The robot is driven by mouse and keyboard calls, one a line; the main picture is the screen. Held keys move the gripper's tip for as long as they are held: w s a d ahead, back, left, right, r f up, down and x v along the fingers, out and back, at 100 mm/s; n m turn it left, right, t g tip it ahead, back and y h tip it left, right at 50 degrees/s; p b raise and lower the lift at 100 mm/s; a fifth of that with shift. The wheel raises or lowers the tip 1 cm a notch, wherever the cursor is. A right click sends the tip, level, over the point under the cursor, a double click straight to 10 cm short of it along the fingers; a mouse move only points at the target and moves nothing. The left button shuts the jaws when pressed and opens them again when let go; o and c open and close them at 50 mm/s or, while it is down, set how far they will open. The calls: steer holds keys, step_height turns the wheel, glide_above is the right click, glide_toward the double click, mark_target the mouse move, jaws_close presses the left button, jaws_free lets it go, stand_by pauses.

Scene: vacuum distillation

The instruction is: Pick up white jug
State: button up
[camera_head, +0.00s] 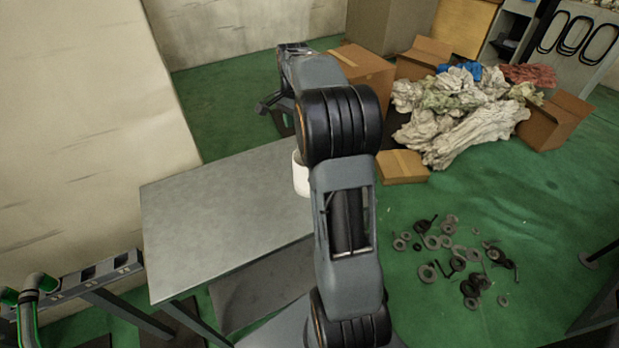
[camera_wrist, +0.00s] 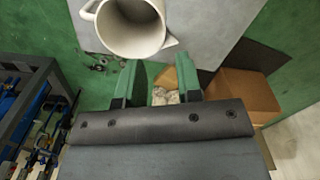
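The white jug (camera_wrist: 154,48) stands on the grey metal table, seen from above at the top of the wrist view. Its round opening faces the camera, its handle (camera_wrist: 88,9) is on the left and its spout (camera_wrist: 171,41) on the right. In the head view only a slice of the jug (camera_head: 301,176) shows, the rest hidden behind my arm. My gripper (camera_wrist: 158,72) is open, its two green-looking fingers apart with nothing between them. The jug lies beyond the fingertips, not between them. In the head view my gripper (camera_head: 270,104) is above the table's far side, partly hidden by my arm.
The grey table (camera_head: 215,215) has a bare top left of the jug. Cardboard boxes (camera_head: 403,166) and a heap of crumpled cloth (camera_head: 465,125) lie beyond it. Several dark rings and metal parts (camera_head: 458,263) are scattered on the green floor. A pale wall (camera_head: 85,120) rises at left.

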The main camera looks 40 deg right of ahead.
mark_target(298, 155)
steer(key=f, duration=1.2)
steer(key=shift+w+d+f, duration=0.1)
steer(key=shift+w+f, duration=0.1)
steer(key=shift+f, duration=0.15)
jaws_close()
